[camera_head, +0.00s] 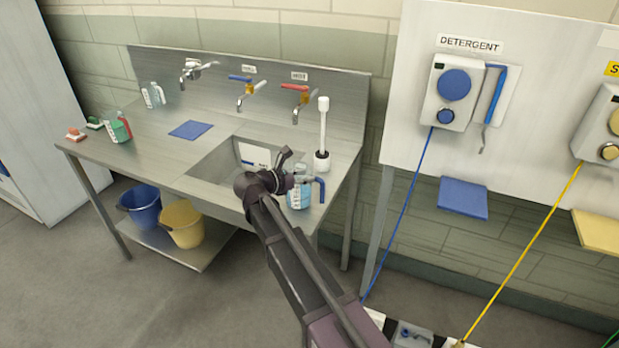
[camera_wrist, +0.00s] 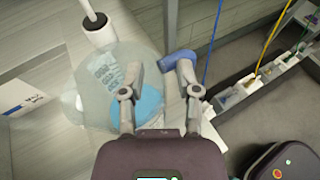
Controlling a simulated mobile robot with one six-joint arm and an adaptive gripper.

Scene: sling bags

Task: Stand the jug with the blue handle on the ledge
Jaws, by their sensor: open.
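The clear jug with the blue handle (camera_head: 298,198) stands on the steel counter's right end, beside the sink basin, with light blue liquid inside. Its blue handle (camera_head: 321,188) points right. My gripper (camera_head: 288,166) is at the jug, partly covering it. In the wrist view my open gripper (camera_wrist: 160,70) has its left finger over the jug's body (camera_wrist: 100,75) and its right finger against or just over the handle (camera_wrist: 181,60); contact cannot be told. A blue ledge (camera_head: 463,198) juts from the wall panel below the detergent dispenser (camera_head: 452,92); its top is bare.
A white brush in a holder (camera_head: 321,160) stands just behind the jug. A yellow ledge (camera_head: 598,232) is at the far right. Blue (camera_head: 430,150) and yellow (camera_head: 530,245) hoses hang nearby. Buckets (camera_head: 181,223) sit on the lower shelf. A blue mat (camera_head: 191,130) lies left of the basin.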

